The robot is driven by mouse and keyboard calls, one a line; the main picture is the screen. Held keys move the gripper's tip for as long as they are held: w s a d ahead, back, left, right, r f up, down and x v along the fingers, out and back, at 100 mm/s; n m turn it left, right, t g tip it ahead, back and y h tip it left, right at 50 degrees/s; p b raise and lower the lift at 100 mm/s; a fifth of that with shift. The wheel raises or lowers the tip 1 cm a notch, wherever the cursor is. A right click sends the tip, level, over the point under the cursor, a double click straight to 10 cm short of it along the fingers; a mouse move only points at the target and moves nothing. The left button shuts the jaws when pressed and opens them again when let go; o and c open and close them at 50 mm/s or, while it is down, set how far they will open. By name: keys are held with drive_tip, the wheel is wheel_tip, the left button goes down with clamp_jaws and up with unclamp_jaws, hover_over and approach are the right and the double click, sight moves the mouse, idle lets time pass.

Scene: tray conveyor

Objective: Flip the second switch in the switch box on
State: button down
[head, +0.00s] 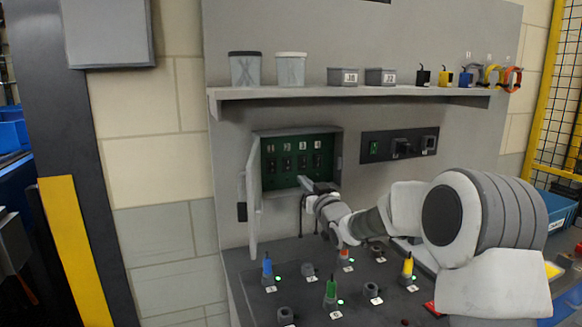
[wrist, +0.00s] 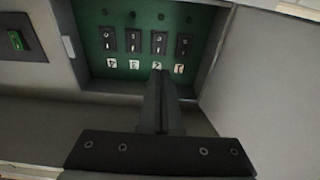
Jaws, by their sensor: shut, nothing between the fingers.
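The switch box (head: 338,150) is on the wall panel with its door (head: 254,205) swung open at the left. The second switch (head: 287,164) is second from left in the head view. The wrist view is upside down, and there the second switch (wrist: 158,43) is third from left. My gripper (head: 303,182) is shut and empty at the box's lower opening. In the wrist view its fingertips (wrist: 159,74) are close to the second switch's label. Contact and switch position cannot be told.
A shelf (head: 360,93) with cups, bins and spools runs above the box. A dark control panel (head: 398,144) is right of it. Below, a desk (head: 255,288) carries several coloured pegs, close under my arm. The open door borders the left side.

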sight(287, 162)
drive_tip(key=p+x, duration=0.1)
drive_tip(key=x, duration=0.9)
drive_tip(key=shift+w+a, duration=0.1)
drive_tip(key=shift+w, duration=0.2)
drive_tip(key=shift+w+r, duration=0.15)
drive_tip(key=shift+w, duration=0.05)
drive_tip(key=shift+s, duration=0.1)
